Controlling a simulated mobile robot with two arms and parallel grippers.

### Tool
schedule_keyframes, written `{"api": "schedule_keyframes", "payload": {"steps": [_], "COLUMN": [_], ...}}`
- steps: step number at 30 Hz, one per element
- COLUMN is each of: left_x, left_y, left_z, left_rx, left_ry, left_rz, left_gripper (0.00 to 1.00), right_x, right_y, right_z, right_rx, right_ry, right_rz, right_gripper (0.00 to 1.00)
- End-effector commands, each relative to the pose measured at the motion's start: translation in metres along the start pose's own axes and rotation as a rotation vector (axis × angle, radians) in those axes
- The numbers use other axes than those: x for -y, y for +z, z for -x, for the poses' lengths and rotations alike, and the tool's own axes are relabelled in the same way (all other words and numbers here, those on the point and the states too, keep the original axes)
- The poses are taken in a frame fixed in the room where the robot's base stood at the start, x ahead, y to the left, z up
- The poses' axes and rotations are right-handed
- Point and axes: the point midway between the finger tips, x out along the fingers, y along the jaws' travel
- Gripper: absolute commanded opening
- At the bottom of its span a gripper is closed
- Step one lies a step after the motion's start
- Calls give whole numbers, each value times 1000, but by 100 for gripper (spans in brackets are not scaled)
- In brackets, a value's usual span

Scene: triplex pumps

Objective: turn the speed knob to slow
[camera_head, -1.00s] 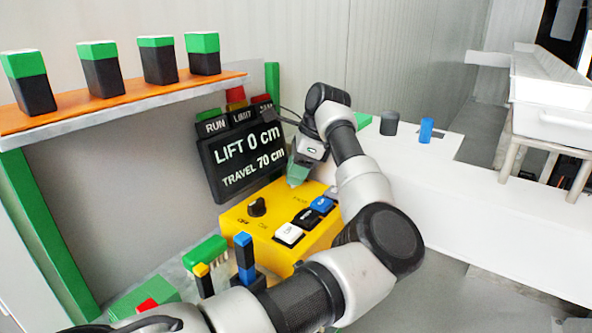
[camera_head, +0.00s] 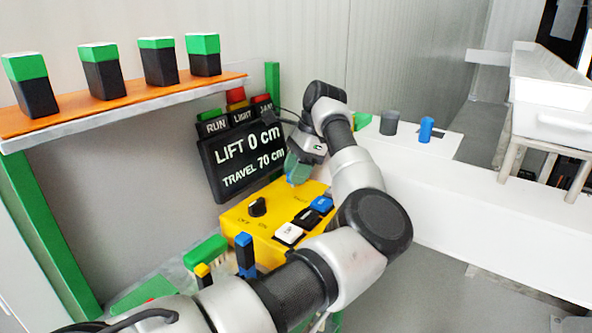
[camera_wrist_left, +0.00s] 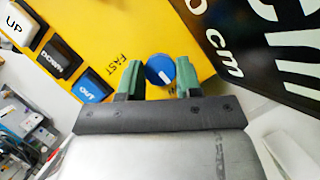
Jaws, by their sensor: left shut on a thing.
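The speed knob, a blue round knob with a white pointer mark (camera_wrist_left: 160,70), sits on the yellow control box (camera_head: 240,228) below the black display. The word FAST is printed beside it in the left wrist view. My left gripper (camera_head: 298,172) is shut on this knob, with its green fingers on either side of it in the left wrist view (camera_wrist_left: 159,80). In the head view the fingers mostly hide the knob. A SLOW label cannot be made out. My right gripper is not in view.
A black knob (camera_head: 257,207) and white, black and blue buttons (camera_head: 289,233) share the box. The display (camera_head: 243,160) reads LIFT 0 cm, TRAVEL 70 cm and stands close behind. Blue and yellow upright pieces stand in front. A shelf (camera_head: 120,108) with several green-topped blocks is at left.

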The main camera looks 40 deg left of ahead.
Motion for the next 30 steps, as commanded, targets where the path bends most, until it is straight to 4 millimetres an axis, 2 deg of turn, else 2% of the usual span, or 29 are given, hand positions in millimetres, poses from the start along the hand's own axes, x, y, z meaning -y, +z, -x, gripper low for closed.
{"api": "schedule_keyframes", "payload": {"steps": [2,3,8,16,19,24,30], "left_x": [0,0,0,0,0,0,0], "left_y": [0,0,0,0,0,1,1], "left_z": [1,1,1,1,8,38,76], "left_rx": [-1,-1,-1,0,-1,-4,-4], "left_ry": [-2,-2,-2,-1,-1,-2,-1], "left_rz": [3,2,1,0,0,-2,-2], "left_gripper": [11,36,60,60,60,60,60], "right_x": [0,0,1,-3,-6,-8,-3], "right_y": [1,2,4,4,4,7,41], "right_z": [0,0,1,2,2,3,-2], "right_rx": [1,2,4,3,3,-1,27], "right_ry": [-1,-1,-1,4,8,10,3], "right_rz": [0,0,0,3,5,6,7], "right_gripper": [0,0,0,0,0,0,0]}}
